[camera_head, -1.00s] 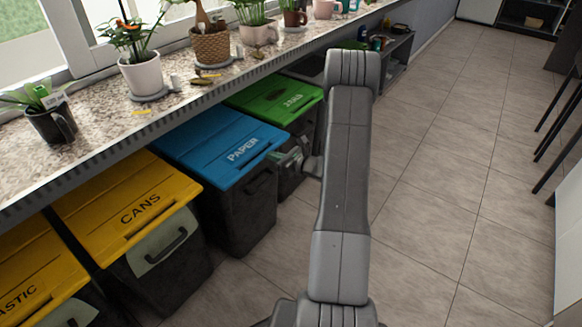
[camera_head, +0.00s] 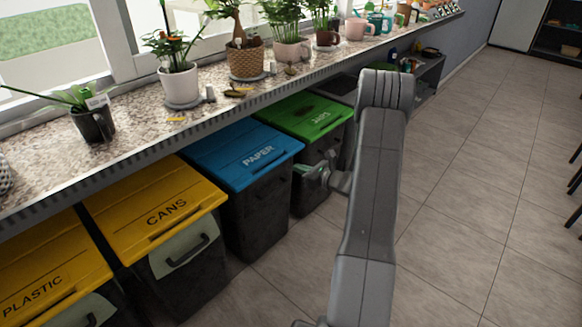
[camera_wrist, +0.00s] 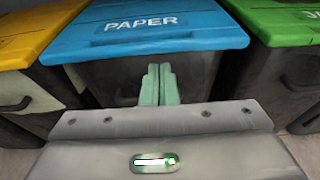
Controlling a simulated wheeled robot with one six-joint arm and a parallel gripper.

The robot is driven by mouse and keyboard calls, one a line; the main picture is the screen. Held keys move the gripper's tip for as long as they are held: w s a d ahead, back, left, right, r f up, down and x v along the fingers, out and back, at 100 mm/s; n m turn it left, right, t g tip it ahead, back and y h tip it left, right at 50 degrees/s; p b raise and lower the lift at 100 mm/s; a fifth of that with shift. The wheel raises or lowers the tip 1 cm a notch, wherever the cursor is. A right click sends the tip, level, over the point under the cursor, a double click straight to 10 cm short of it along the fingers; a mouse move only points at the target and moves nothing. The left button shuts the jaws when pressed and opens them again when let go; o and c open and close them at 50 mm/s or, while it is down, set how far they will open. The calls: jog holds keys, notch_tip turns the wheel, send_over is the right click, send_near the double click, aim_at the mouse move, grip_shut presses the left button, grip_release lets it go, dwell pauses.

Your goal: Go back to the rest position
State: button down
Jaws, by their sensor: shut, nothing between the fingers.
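My gripper (camera_head: 304,170) is at the end of my arm in the head view, near the right edge of the blue PAPER bin's lid and in front of the green-lidded bin. In the wrist view its two pale green fingers (camera_wrist: 158,84) are together, with nothing between them. They appear in front of the dark front of the blue-lidded PAPER bin (camera_wrist: 150,30). The same PAPER bin (camera_head: 240,150) stands in the middle of the bin row in the head view. My arm reaches up the right half of that view.
Yellow CANS (camera_head: 150,205) and PLASTIC (camera_head: 50,265) bins stand left of PAPER, and a green-lidded bin (camera_head: 305,115) stands right of it. A granite counter (camera_head: 130,130) with potted plants and mugs overhangs the row. Open tiled floor (camera_head: 470,210) lies to the right.

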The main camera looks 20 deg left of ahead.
aim_at(281, 162)
jog(key=p+v, duration=0.1)
jog(key=v, duration=0.7)
jog(key=shift+w+a+f, duration=0.1)
jog(key=shift+w, duration=0.05)
jog(key=b+x, duration=0.1)
jog(key=x, duration=1.2)
jog(key=shift+b, duration=0.4)
jog(key=shift+f+p+v, duration=0.15)
jog(key=shift+p+v, duration=0.05)
jog(key=shift+v, duration=0.55)
jog(key=shift+f+p+v, duration=0.15)
jog(key=shift+v, duration=0.6)
